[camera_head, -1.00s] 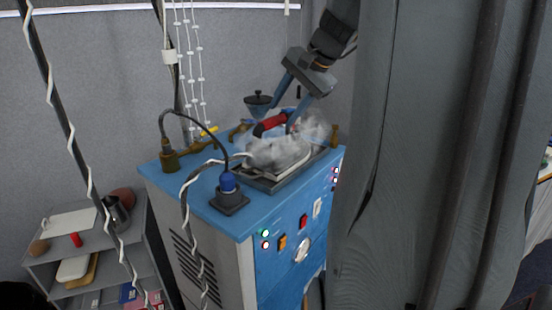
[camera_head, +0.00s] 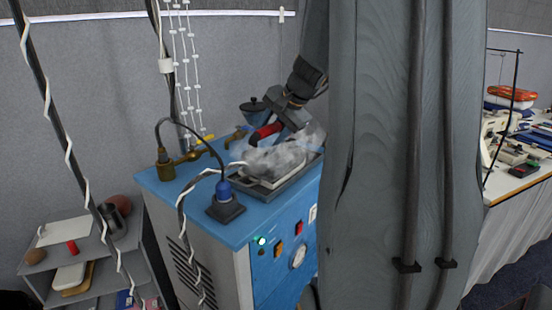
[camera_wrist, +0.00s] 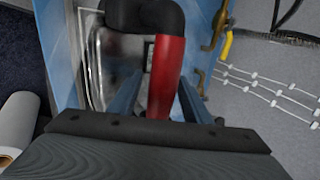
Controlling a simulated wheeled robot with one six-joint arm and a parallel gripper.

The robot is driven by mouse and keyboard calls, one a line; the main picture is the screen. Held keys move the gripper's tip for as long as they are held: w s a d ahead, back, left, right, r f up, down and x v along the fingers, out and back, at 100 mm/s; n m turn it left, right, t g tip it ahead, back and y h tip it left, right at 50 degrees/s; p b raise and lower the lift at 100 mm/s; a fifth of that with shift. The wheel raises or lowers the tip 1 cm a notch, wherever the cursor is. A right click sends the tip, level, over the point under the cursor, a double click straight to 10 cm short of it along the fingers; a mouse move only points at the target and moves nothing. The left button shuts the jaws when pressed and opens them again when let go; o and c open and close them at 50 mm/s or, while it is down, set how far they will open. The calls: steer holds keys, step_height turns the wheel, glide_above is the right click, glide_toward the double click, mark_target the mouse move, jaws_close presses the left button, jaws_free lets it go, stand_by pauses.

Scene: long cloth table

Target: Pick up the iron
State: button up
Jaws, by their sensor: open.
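The iron has a red and black handle (camera_head: 266,131). It rests in a grey metal tray (camera_head: 240,186) on top of a blue machine (camera_head: 160,184). White steam blurs the iron's lower body. My gripper (camera_head: 284,126) reaches down from above right, at the handle. In the wrist view, the red handle (camera_wrist: 167,75) stands between the two blue fingers of my gripper (camera_wrist: 158,100), with gaps at the sides. The jaws are open and not closed on the handle. The fingertips are partly hidden.
A blue-capped hose fitting (camera_head: 224,192) and a brass valve (camera_head: 165,165) stand on the machine's top. Wrapped cables hang at the left. A grey shelf (camera_head: 95,250) stands at lower left. A cluttered white table (camera_head: 520,190) is at the right.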

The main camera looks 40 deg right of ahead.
steer(key=shift+c, duration=0.2)
jaws_close()
steer(key=shift+r, duration=0.15)
steer(key=shift+d+r, duration=0.1)
